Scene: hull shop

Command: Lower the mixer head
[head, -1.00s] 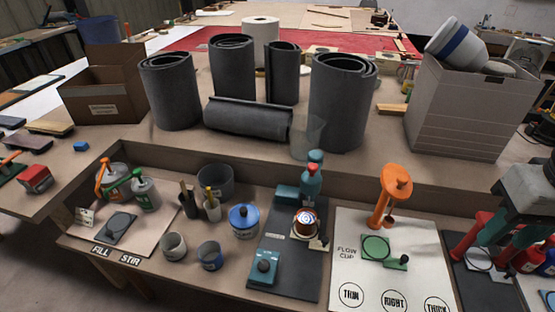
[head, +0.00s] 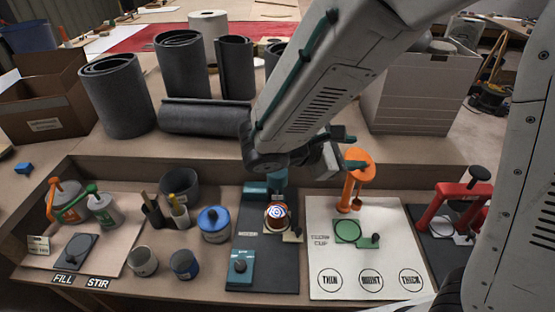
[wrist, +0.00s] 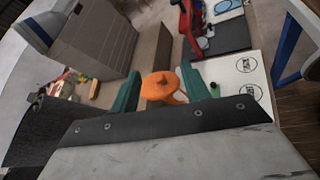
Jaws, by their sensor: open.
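The mixer on the dark mat (head: 262,268) has a teal base with a knob (head: 240,266) in front and teal parts (head: 257,189) at the back, partly hidden behind my arm. I cannot tell the mixer head's tilt. My gripper (head: 356,151) is open and empty, to the right of the mixer and high by the orange stand. In the wrist view its teal fingers (wrist: 160,88) are spread, with the orange stand (wrist: 160,87) seen between them; the mixer is not visible there.
The orange stand (head: 349,190) is on the white flow-cup board (head: 325,255) right of the mixer. A red frame (head: 455,206) stands farther right. A blue-lidded pot (head: 213,224) and cups are left. Grey rolls (head: 205,117) and a pale crate (head: 415,95) stand behind.

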